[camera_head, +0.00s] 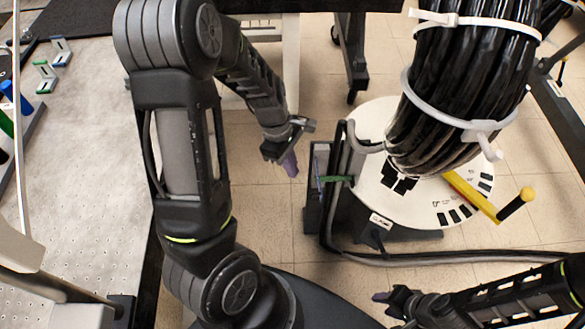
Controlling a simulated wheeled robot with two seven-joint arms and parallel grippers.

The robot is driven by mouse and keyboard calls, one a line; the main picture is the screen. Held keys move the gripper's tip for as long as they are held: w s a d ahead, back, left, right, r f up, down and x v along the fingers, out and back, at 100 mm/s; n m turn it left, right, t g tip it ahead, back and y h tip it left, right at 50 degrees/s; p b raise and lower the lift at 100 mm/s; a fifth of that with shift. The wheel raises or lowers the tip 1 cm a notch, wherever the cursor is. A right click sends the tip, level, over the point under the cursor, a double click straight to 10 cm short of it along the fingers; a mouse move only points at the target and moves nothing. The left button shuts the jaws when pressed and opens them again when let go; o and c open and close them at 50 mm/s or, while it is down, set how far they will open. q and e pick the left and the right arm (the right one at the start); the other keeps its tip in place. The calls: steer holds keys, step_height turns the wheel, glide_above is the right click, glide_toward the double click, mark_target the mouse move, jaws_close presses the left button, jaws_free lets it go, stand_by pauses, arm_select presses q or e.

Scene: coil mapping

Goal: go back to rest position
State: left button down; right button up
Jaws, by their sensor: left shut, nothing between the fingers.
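My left gripper (290,164) hangs in the middle of the head view at the end of my bent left arm. It is shut and empty, its purple-tipped fingers pointing down above the tiled floor, left of the coil stand. My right gripper (384,298) is low in the view, at the end of my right arm that comes in from the right edge. It points left, above the floor near the bottom edge. Its fingers are small and dark there, and I cannot tell whether they are open or shut.
A thick black cable coil (455,95) with white ties stands on a round white disc (400,205) with a yellow handle (470,193). A perforated metal table (90,120) with small tools is at the left. Open tiled floor (262,220) lies between.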

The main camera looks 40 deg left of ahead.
stand_by(0.3)
